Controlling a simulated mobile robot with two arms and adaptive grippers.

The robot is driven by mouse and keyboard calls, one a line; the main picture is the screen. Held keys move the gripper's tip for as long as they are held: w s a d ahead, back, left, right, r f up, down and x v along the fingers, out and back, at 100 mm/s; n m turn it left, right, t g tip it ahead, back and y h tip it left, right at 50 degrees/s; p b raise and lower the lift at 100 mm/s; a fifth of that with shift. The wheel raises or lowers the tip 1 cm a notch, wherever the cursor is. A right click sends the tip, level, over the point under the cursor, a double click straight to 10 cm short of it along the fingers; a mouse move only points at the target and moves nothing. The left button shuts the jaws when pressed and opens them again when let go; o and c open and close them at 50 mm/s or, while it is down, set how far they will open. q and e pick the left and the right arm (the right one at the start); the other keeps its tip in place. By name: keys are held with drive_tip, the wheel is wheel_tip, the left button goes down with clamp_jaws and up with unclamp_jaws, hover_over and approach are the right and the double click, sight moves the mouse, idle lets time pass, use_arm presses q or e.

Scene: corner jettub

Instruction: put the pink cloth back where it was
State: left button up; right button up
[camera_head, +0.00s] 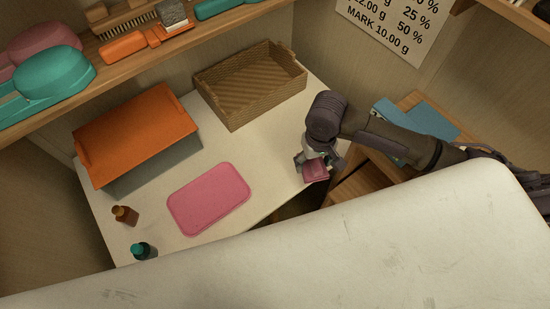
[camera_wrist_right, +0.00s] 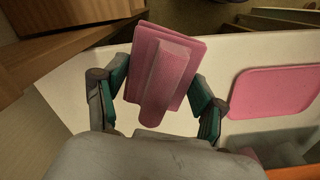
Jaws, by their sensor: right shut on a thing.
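My right gripper (camera_head: 318,157) is shut on the folded pink cloth (camera_head: 316,172) and holds it at the right edge of the white table. In the right wrist view the cloth (camera_wrist_right: 163,72) sits between the teal fingertips (camera_wrist_right: 162,100), with a folded ridge towards the camera. I cannot tell whether it touches the table. A flat pink mat (camera_head: 210,198) lies on the table to the left of this gripper; it also shows at the right of the right wrist view (camera_wrist_right: 275,92). The mat is bare. My left gripper is not in view.
The white table (camera_head: 270,150) carries a wicker basket (camera_head: 250,85), an orange tray (camera_head: 135,130), a brown bottle (camera_head: 125,215) and a teal-capped bottle (camera_head: 143,250). Wooden steps (camera_head: 365,185) and a blue cloth-like item (camera_head: 435,122) are at right. Table between basket and mat is clear.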

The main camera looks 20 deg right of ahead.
sight(277, 168)
drive_tip(key=w+a+f, duration=0.4)
drive_tip(key=a, duration=0.1)
drive_tip(key=w+a+f, duration=0.2)
drive_tip(key=w, duration=0.1)
drive_tip(key=shift+a, duration=0.2)
drive_tip(key=shift+w+a+f, duration=0.1)
drive_tip(key=shift+w+a, duration=0.05)
drive_tip(key=shift+f, duration=0.3)
wheel_tip(277, 168, down, 2)
drive_tip(key=shift+f+p, duration=0.2)
drive_tip(key=shift+p, duration=0.1)
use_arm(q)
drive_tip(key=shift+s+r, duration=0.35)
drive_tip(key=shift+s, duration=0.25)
use_arm(e)
drive_tip(key=shift+f, duration=0.55)
drive_tip(key=shift+f, duration=0.2)
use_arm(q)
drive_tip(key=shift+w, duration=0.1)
use_arm(e)
drive_tip(key=o, duration=1.1)
